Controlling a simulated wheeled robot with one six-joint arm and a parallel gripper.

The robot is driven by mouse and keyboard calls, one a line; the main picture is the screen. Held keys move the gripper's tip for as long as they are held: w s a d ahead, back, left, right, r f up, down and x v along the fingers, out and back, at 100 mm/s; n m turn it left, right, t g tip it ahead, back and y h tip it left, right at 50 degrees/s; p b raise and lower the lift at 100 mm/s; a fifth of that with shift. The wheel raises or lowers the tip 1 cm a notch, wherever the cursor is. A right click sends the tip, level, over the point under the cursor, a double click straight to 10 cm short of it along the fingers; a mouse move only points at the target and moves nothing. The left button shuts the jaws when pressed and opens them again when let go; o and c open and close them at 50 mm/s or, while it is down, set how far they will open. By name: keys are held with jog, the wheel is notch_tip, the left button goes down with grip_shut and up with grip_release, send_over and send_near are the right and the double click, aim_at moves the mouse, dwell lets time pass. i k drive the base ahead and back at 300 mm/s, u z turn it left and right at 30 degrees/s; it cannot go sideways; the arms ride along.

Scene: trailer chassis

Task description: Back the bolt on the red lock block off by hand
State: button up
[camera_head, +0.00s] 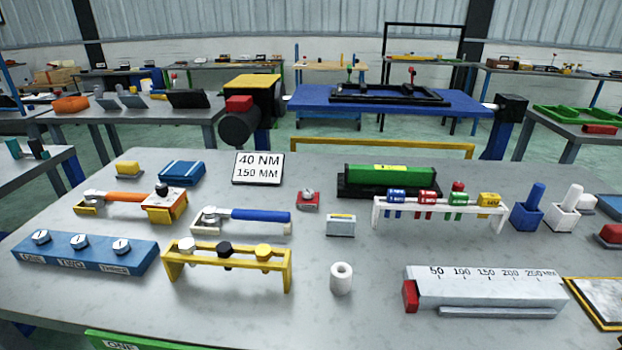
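A small red block (308,201) with a silver bolt-like piece on top sits mid-table; it best fits the red lock block. The bolt is too small to tell how far it is screwed in. Another red block (410,296) sits at the left end of the grey ruler bar (480,288), and no bolt shows on it. My gripper is not in view.
A yellow rack (228,258) with several knobs, a blue-handled wrench (262,215) and a blue block (85,251) with several dials stand left. A white cylinder (341,279) stands in front. A white rack (440,212) with colored tags stands right. The table's front middle is mostly clear.

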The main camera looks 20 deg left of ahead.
aim_at(307, 193)
jog(key=u, duration=0.55)
jog(key=i, duration=0.9)
jog(key=u, duration=0.65)
